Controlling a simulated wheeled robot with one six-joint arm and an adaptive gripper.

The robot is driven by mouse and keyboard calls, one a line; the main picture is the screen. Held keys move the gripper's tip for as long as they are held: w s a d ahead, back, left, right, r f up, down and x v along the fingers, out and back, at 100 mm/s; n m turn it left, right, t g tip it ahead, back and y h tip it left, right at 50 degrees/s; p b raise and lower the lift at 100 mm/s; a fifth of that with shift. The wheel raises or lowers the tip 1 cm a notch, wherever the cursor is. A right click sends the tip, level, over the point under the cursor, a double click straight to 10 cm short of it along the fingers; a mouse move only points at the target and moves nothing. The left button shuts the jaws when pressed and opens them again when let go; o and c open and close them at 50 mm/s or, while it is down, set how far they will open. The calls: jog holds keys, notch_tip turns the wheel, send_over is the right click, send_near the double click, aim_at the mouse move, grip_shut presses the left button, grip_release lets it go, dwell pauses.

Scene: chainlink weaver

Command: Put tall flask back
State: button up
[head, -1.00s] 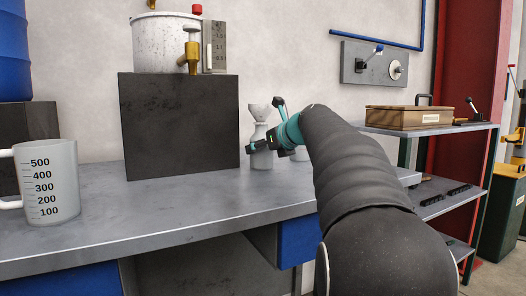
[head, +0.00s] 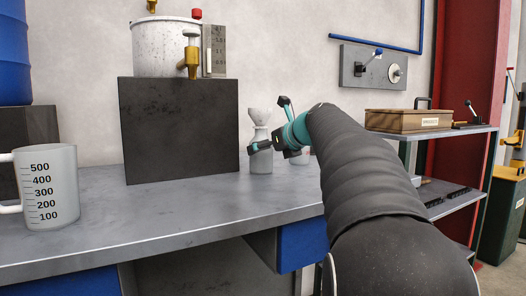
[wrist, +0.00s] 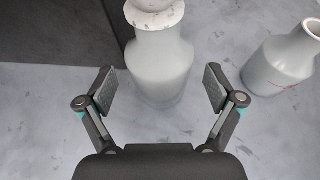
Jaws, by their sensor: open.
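The tall flask (head: 261,158), pale grey-white with a narrow neck and flared top, stands upright on the metal workbench (head: 180,212), just right of the dark block. My gripper (head: 268,125) is open at the flask. In the wrist view the flask (wrist: 162,70) stands ahead and between the open fingers of my gripper (wrist: 160,90), with visible gaps on both sides. Its top is cut off by the picture edge there. A second, smaller bottle (wrist: 280,65) with an open mouth stands to the right in the wrist view; it is mostly hidden behind my gripper in the head view.
A dark block (head: 180,130) carrying a white pot (head: 160,48) with a brass tap stands left of the flask. A measuring jug (head: 47,187) stands at the front left. A shelf unit with a wooden box (head: 408,121) is at right. The bench front is clear.

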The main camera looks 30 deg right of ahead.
jog(key=v, duration=0.9)
jog(key=shift+s+p, duration=0.25)
jog(key=shift+p, duration=0.05)
